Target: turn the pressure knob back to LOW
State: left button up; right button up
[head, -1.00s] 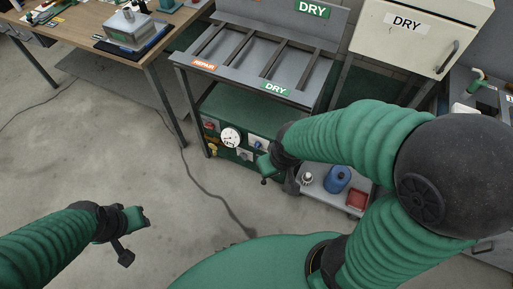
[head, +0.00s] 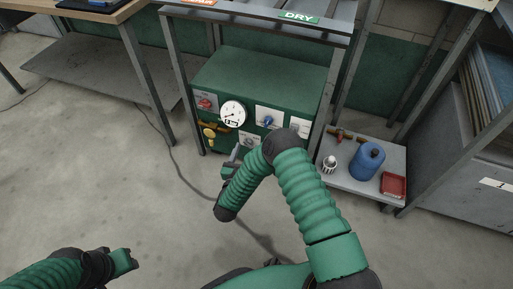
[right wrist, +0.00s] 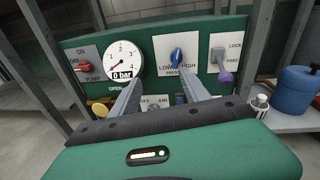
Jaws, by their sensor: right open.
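The blue pressure knob (head: 268,121) is on a white plate on the green machine's front. In the right wrist view the knob (right wrist: 177,56) stands roughly upright between the words LOW and HIGH; its exact setting is hard to tell. My right gripper (right wrist: 162,80) is open and empty, its two fingers apart and pointing at the panel below the knob, not touching it. In the head view my right gripper (head: 231,166) is partly hidden by its own arm. My left gripper (head: 124,260) is low at the left, away from the panel; its jaws are unclear.
A round gauge (right wrist: 123,60) marked 0 bar is left of the knob, with a red pump switch (right wrist: 85,66) beyond it. A purple-tipped lock lever (right wrist: 223,70) is to the right. A low shelf holds a blue canister (head: 367,162) and red tray (head: 393,184).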

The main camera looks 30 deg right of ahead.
notch_tip(320, 180, down, 3)
jog(key=s+m+h, duration=0.1)
jog(key=s+m, duration=0.1)
jog(key=m+g+h+b, duration=0.1)
jog(key=b, duration=0.8)
send_near(267, 124)
jog(key=x, duration=0.8)
jog(key=shift+w+d+f, duration=0.15)
jog(key=shift+w, duration=0.1)
jog(key=shift+w+d, duration=0.15)
jog(key=shift+d, duration=0.05)
pick_arm(q)
jog(key=s+x, duration=0.2)
jog(key=x, duration=0.7)
jog(key=shift+a+f, duration=0.35)
jog(key=shift+f, duration=0.3)
pick_arm(e)
jog(key=shift+c, duration=0.4)
grip_shut()
